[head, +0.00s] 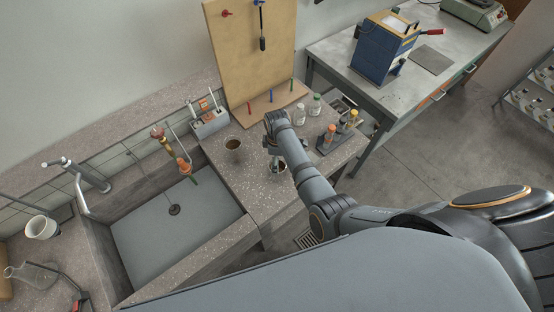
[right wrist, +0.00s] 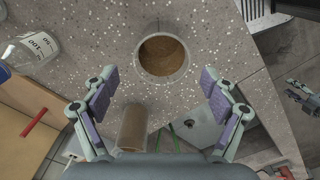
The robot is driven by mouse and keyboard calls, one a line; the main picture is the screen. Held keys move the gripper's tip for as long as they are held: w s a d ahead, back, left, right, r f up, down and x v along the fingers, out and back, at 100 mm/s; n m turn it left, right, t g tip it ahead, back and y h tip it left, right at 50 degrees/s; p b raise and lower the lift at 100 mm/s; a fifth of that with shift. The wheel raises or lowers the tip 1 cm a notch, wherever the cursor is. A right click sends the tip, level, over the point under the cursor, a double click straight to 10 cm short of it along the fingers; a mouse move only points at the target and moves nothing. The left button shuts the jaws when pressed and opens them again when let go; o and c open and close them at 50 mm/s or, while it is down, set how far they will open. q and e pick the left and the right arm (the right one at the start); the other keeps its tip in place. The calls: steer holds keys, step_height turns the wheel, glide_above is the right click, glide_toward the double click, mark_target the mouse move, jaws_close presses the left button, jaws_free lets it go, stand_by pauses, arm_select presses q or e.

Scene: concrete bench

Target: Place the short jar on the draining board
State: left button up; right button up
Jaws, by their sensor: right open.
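My right gripper (right wrist: 160,78) is open and empty, with its two pads apart. A round jar (right wrist: 162,55), open at the top and brown inside, stands just ahead of the pads in the right wrist view. In the head view that jar (head: 279,167) is partly hidden by my right arm. A second brown jar (head: 234,145) stands nearer the sink; it also shows in the right wrist view (right wrist: 132,127). I cannot tell for sure which is shorter. The speckled counter (head: 222,170) beside the sink carries both; no separate draining board is distinguishable. My left gripper (right wrist: 302,97) seems to be at the right edge.
The sink (head: 175,225) with taps lies left of the jars. Bottles (head: 300,115), a rack of orange-capped tubes (head: 340,132) and a wooden pegboard (head: 250,55) stand behind and right. A white pot (head: 41,227) and a flask (head: 32,274) are far left.

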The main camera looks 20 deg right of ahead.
step_height(320, 180, up, 4)
steer(key=shift+f, duration=0.1)
stand_by(0.5)
